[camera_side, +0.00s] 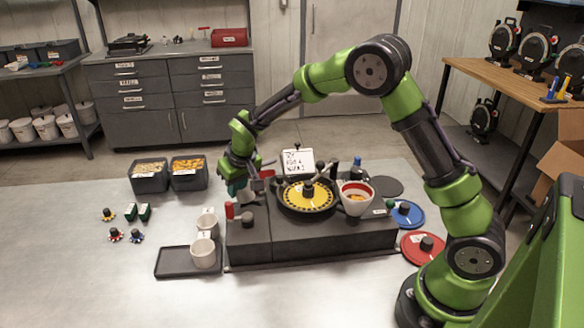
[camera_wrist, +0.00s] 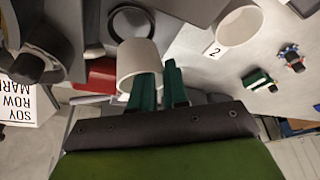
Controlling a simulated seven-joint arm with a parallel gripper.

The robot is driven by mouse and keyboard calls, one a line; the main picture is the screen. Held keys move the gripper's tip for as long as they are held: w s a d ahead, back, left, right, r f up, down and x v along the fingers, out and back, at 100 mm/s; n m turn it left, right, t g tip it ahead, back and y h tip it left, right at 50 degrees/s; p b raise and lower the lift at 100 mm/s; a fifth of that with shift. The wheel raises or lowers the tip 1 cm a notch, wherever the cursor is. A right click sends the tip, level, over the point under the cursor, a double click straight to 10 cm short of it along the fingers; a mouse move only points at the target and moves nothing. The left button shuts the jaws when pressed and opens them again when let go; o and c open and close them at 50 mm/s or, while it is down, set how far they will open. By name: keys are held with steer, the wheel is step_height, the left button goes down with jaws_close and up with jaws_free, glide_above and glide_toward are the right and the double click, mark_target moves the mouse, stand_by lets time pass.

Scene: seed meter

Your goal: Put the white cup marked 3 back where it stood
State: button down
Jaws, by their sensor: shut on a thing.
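In the wrist view my gripper (camera_wrist: 160,82) has its green fingers shut on the wall of a white cup (camera_wrist: 138,60). No number shows on this cup's visible side. In the side view my gripper (camera_side: 243,183) is above the left end of the dark seed meter (camera_side: 310,238), and the held cup is hard to make out there. A white cup marked 2 (camera_wrist: 238,24) shows to the right in the wrist view. In the side view two white cups stand at the dark tray (camera_side: 172,263), a front one (camera_side: 203,254) and one behind it (camera_side: 207,222).
A red-handled lever (camera_side: 229,210) is at the meter's left end. A yellow seed plate (camera_side: 307,196) and a red-and-white bowl (camera_side: 356,197) are on top. Small knobbed pieces (camera_side: 115,234) and two seed bins (camera_side: 188,177) are to the left. The table front left is clear.

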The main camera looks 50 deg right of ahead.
steer(key=shift+r, duration=1.45)
steer(key=shift+a+f, duration=0.1)
steer(key=shift+a, duration=0.05)
steer(key=w+a+m+t, duration=0.2)
steer(key=w+a+m, duration=0.15)
steer(key=w, duration=0.45)
steer(key=shift+n+h, duration=0.25)
steer(key=shift+h, duration=0.05)
steer(key=shift+s+a+f, duration=0.1)
steer(key=shift+a+f, duration=0.05)
steer(key=shift+f, duration=0.9)
steer(key=shift+s+a+f, duration=0.1)
steer(key=shift+s+f, duration=0.05)
steer(key=shift+f, duration=0.85)
steer(key=shift+s+a+f, duration=0.1)
steer(key=shift+a+f, duration=0.05)
steer(key=shift+f, duration=0.9)
steer(key=shift+f, duration=0.5)
